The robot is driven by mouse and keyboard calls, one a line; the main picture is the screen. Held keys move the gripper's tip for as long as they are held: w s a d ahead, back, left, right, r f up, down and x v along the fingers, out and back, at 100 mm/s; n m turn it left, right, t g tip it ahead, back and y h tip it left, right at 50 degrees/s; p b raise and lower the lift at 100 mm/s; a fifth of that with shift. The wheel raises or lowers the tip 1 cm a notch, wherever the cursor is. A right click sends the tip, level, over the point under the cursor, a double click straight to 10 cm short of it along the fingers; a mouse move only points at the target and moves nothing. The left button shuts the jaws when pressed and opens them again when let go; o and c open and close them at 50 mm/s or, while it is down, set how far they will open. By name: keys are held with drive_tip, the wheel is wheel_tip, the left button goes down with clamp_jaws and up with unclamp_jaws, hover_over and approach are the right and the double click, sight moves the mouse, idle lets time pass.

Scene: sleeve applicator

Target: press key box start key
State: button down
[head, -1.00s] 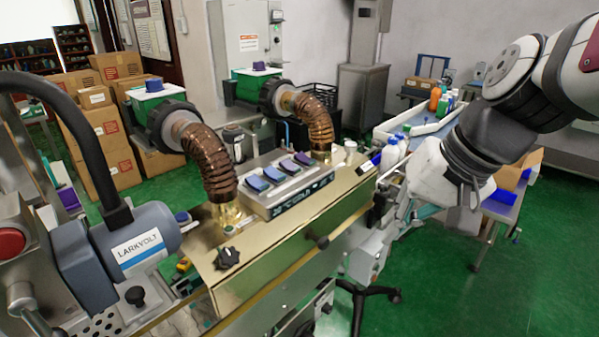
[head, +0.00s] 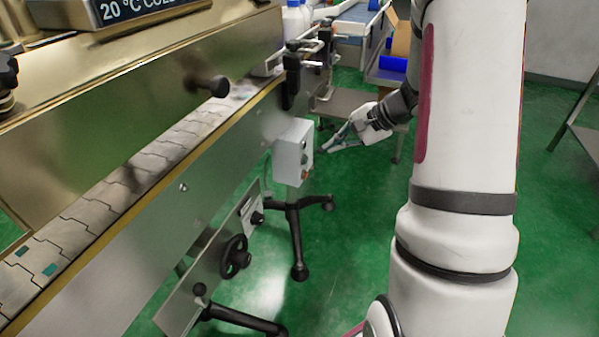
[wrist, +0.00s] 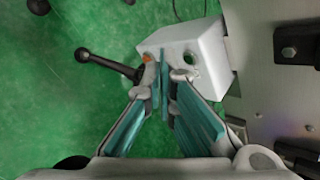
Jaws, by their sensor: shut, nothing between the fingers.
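The key box (head: 292,152) is a small pale grey box on the side of the machine, below the conveyor. Its front carries several small round keys, with an orange one (head: 306,174) at the bottom. My gripper (head: 327,149) is shut and empty, its tips just right of that front and seemingly a small gap away. In the wrist view the key box (wrist: 205,42) lies ahead of the fingertips (wrist: 166,76). The orange key (wrist: 147,58) shows left of the tips and a dark round key (wrist: 190,58) to their right. The fingers hide part of the front between them.
The conveyor (head: 125,180) runs along the machine at left. A black handwheel (head: 235,257) and black stand legs (head: 299,250) are below the box. The green floor (head: 350,230) is open.

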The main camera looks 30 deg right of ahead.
sight(306, 160)
drive_tip(key=d+f+m+h+b, duration=0.1)
drive_tip(key=d+f+m+b, duration=0.1)
drive_tip(key=d+f, duration=0.5)
wheel_tip(306, 160, down, 4)
drive_tip(key=shift+r+m+t+b, duration=0.1)
drive_tip(key=shift+m+t+b, duration=0.25)
drive_tip(key=shift+b, duration=0.55)
drive_tip(key=shift+a, duration=0.15)
drive_tip(key=w+a, duration=0.5)
drive_tip(key=w, duration=0.2)
drive_tip(key=shift+a+p, duration=0.15)
drive_tip(key=shift+p, duration=0.15)
drive_tip(key=shift+a, duration=0.1)
drive_tip(key=shift+w+a+b, duration=0.15)
drive_tip(key=shift+w+b, duration=0.1)
drive_tip(key=shift+b, duration=0.05)
